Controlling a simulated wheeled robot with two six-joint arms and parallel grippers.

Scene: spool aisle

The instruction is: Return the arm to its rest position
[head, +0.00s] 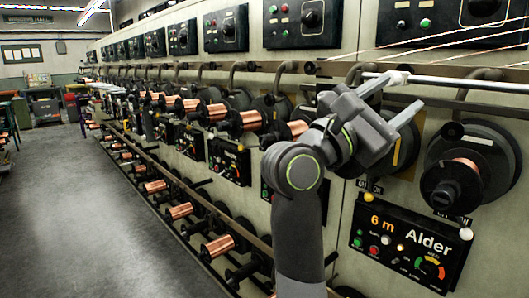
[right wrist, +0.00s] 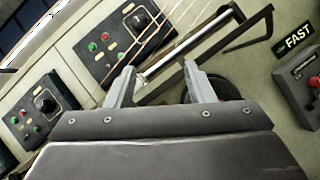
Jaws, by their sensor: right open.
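My right gripper (head: 410,90) is raised in front of the machine face in the head view, with its two grey fingers apart and pointing to the right. In the right wrist view the gripper (right wrist: 160,82) has its fingers spread, with nothing held between them. A bright metal rod (head: 450,85) runs close by the upper finger in the head view; I cannot tell whether they touch. The rod (right wrist: 190,43) also shows beyond the fingers in the right wrist view. My left gripper is not in view.
The Alder panel (head: 413,246) and a black spool with copper wire (head: 466,175) are at the right. Copper spools (head: 218,247) line the machine into the distance. The grey aisle floor (head: 90,220) at the left is clear. A FAST sign (right wrist: 297,39) shows in the wrist view.

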